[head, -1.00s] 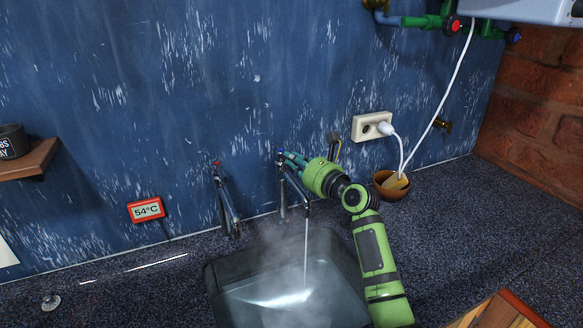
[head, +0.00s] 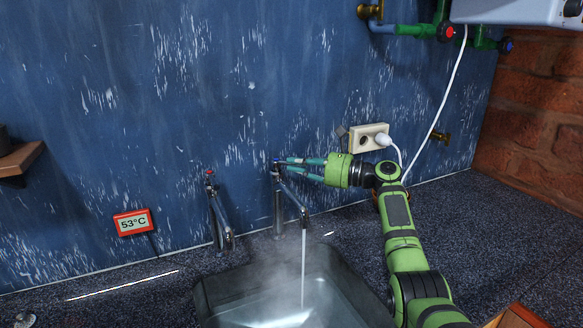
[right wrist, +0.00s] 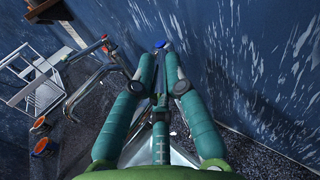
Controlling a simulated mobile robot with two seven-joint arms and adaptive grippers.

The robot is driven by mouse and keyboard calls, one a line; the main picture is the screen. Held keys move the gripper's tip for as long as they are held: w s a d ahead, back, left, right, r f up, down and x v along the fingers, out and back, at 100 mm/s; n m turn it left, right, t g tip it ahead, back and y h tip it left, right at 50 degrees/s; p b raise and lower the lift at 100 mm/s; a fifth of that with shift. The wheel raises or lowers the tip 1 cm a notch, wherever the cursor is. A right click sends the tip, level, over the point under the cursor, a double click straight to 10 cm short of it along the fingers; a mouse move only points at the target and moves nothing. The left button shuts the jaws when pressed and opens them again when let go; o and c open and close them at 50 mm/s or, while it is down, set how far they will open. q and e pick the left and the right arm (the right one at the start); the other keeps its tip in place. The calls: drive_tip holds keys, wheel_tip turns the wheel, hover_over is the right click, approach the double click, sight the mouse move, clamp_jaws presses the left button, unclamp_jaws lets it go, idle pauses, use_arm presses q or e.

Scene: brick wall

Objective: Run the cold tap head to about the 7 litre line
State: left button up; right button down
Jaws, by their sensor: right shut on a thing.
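The cold tap (head: 279,205) with a blue-marked head (head: 275,163) stands on the right behind the sink. Water runs from its spout in a thin stream (head: 303,265) into the steaming sink basin (head: 212,294). My right gripper (head: 281,163) reaches in from the right and is shut on the cold tap head. In the right wrist view the blue cap (right wrist: 160,44) shows between the fingertips. The red-marked hot tap (head: 214,212) stands to the left, with no stream visible. I cannot make out any litre line. My left gripper is not in view.
A white socket (head: 369,138) with a plug and cord is on the wall behind my right arm. Pipes with valves (head: 425,29) run at the top right. A wooden shelf (head: 18,160) juts out at the left.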

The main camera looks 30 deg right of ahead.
drive_tip(key=shift+d+r, duration=0.1)
drive_tip(key=shift+r, duration=0.25)
drive_tip(key=c, duration=1.3)
unclamp_jaws()
drive_tip(key=shift+f, duration=0.1)
drive_tip(key=shift+s+d+f, duration=0.1)
drive_tip(key=shift+s+f, duration=0.05)
drive_tip(key=shift+s, duration=0.1)
drive_tip(key=v, duration=1.1)
drive_tip(key=shift+s+d, duration=0.15)
drive_tip(key=shift+s, duration=0.05)
